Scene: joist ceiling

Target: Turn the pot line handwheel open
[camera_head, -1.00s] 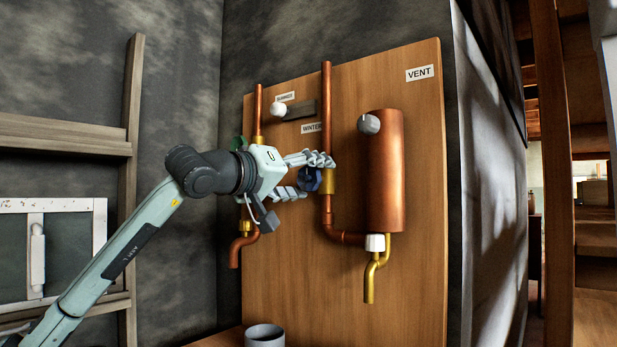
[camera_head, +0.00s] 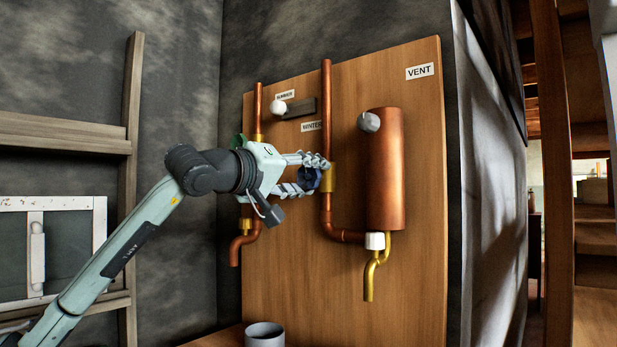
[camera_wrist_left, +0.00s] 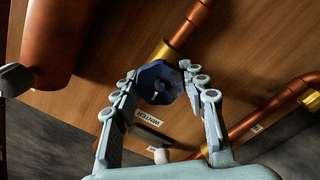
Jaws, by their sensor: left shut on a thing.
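A dark blue handwheel (camera_head: 309,180) sits on a brass valve body (camera_head: 327,178) in the middle copper pipe. It also shows in the left wrist view (camera_wrist_left: 160,84), between the fingers. My left gripper (camera_head: 311,174) is shut on this handwheel, with one finger on either side; the fingers cover part of it. A green handwheel (camera_head: 237,142) is partly hidden behind my left gripper, on the left pipe. No label reading "pot line" is legible. My right gripper is not in view.
A copper cylinder (camera_head: 386,170) with a grey knob (camera_head: 369,122) and brass spout stands right of the wheel. A slider with a white knob (camera_head: 278,107) is above, near the SUMMER and WINTER labels. A grey pot (camera_head: 265,335) stands below.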

